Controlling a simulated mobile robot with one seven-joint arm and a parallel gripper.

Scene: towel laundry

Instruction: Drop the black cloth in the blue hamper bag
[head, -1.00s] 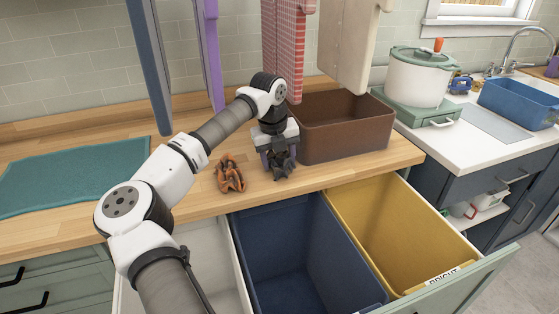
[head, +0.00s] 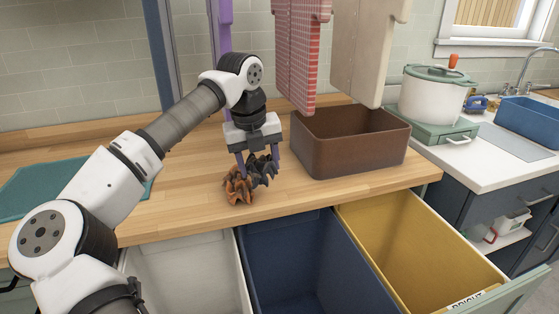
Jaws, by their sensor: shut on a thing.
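The black cloth (head: 264,170) is a crumpled dark bundle at the wooden counter, left of the brown bin. My gripper (head: 258,160) points down with its purple fingers at either side of the cloth, shut on it. I cannot tell whether the cloth's underside touches the counter. The blue hamper bag (head: 305,262) is open in the pulled-out drawer, below and in front of the counter edge. Its visible inside looks empty.
A crumpled orange-brown cloth (head: 239,188) lies against or just in front of the black one. A brown bin (head: 355,158) stands to the right. White (head: 190,268) and yellow (head: 415,240) hamper bags flank the blue one. Cloths (head: 300,60) hang above the counter.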

